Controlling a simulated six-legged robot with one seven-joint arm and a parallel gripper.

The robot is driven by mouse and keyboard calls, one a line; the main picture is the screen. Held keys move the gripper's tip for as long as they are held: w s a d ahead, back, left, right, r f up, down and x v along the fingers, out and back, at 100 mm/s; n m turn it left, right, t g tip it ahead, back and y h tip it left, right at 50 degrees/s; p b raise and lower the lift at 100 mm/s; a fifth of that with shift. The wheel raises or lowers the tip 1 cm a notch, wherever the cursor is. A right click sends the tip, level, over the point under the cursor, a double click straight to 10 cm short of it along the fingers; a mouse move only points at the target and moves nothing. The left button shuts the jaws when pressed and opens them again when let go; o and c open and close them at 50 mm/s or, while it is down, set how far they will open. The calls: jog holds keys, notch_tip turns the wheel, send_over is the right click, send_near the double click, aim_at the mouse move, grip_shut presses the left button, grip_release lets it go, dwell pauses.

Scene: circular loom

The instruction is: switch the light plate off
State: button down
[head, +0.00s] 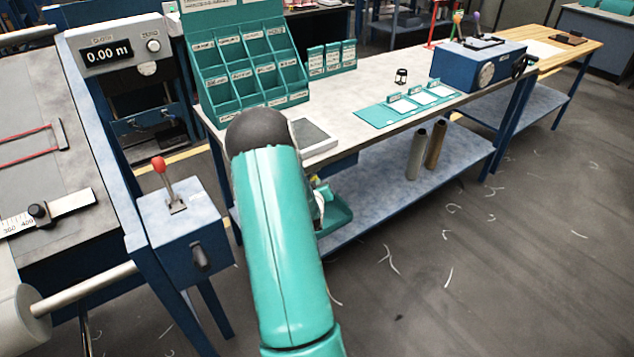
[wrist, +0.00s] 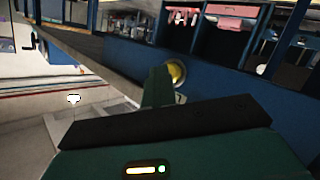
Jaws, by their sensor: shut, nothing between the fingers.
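A flat plate with a grey face and pale edges (head: 315,137) lies at the near end of the long bench in the head view; it appears to be the light plate. I cannot tell whether it is lit. In the wrist view my gripper (wrist: 158,86) is shut and empty, its green fingers pointing at a blue panel. A round yellow knob or button in a pale ring (wrist: 177,73) is on that panel, just beyond the fingertips. I cannot tell whether they touch it. My arm hides most of the gripper in the head view.
The long bench (head: 385,92) carries a green compartment rack (head: 243,65), a green mat with cards (head: 375,116) and a blue box (head: 475,68). A green tray (head: 337,217) is on its lower shelf. A red-knobbed lever box (head: 178,212) stands left.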

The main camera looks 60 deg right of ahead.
jog(key=s+a, duration=0.2)
jog(key=s, duration=0.3)
jog(key=shift+s+a, duration=0.2)
jog(key=shift+a, duration=0.2)
dwell(0.5)
